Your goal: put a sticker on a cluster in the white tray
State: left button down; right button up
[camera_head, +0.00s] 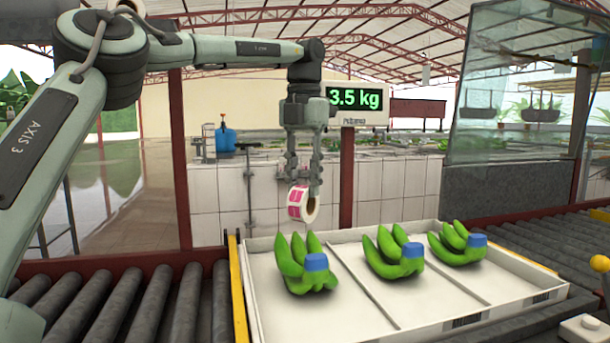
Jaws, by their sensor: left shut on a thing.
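My left gripper (303,181) hangs from the arm at upper left, pointing down. It is shut on a roll of stickers (297,203), white with pink labels, held above the back left of the white tray (413,318). The tray has three compartments. A green banana cluster with a blue band lies in each: the left cluster (291,263), the middle cluster (384,255) and the right cluster (449,242). The roll is apart from the clusters, above and behind the left one. I see no sticker on any cluster. My right gripper is not in view.
A scale display (355,98) reading 3.5 kg stands on a red post behind the tray. Roller conveyors (120,305) run left and right of the tray. A glass panel (512,80) stands at the back right. The space above the clusters is clear.

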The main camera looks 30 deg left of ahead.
aim_at(303, 205)
pick_arm(q)
jog(key=shift+s+f, duration=0.1)
jog(key=shift+f, duration=2.7)
jog(key=shift+f, duration=0.3)
jog(key=shift+r, duration=4.55)
